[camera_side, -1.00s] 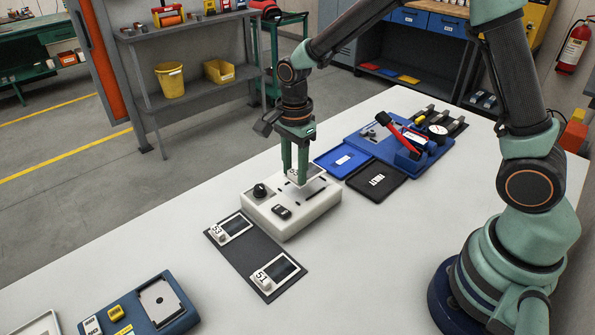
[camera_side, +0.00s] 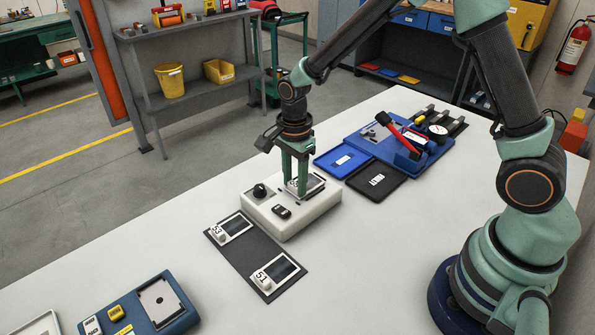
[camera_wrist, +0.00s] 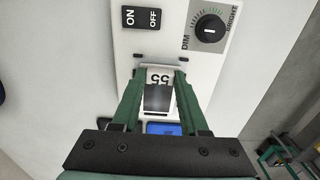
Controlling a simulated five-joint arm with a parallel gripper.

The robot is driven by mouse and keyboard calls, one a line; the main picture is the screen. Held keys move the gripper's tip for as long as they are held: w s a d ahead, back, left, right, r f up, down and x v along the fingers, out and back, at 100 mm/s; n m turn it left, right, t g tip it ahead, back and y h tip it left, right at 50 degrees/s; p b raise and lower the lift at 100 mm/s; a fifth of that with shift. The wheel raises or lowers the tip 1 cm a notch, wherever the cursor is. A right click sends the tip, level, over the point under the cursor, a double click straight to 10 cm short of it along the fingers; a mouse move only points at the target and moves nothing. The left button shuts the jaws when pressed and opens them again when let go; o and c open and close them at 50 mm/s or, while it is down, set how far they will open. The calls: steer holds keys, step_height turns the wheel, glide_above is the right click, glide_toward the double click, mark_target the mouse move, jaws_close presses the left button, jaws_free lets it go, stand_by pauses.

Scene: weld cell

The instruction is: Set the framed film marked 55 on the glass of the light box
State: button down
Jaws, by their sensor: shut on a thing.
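The white light box (camera_side: 325,203) stands on the table, with a dial and a switch on its top. My gripper (camera_side: 297,188) is over the right part of its top. It is shut on the framed film marked 55 (camera_side: 313,183), a white frame with a dark film. The film lies flat at the level of the box top; whether it touches the glass is hard to tell. In the wrist view the film (camera_wrist: 158,78) shows its 55 between my green fingers (camera_wrist: 160,92), over the light box (camera_wrist: 205,68). The glass is mostly hidden under it.
A dark mat (camera_side: 246,258) in front of the box holds framed films marked 53 (camera_side: 234,227) and 51 (camera_side: 277,272). A black tray (camera_side: 376,183) and a blue tray (camera_side: 342,161) lie just behind the box. A blue fixture with a red lever (camera_side: 401,137) stands farther back.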

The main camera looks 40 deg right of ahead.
steer(key=shift+f, duration=0.1)
stand_by(0.8)
steer(key=shift+c, duration=1.7)
jaws_free()
steer(key=shift+r, duration=3.45)
steer(key=shift+r, duration=0.1)
steer(key=shift+r, duration=0.15)
steer(key=s+d+r+n+t, duration=0.2)
steer(key=s+r+n, duration=0.4)
steer(key=n, duration=0.3)
steer(key=s+d+r+n+t, duration=0.3)
steer(key=s+r+n, duration=0.3)
steer(key=n, duration=0.3)
steer(key=shift+s+d+r+t, duration=0.2)
steer(key=shift+s+d+t, duration=0.15)
steer(key=shift+d, duration=0.2)
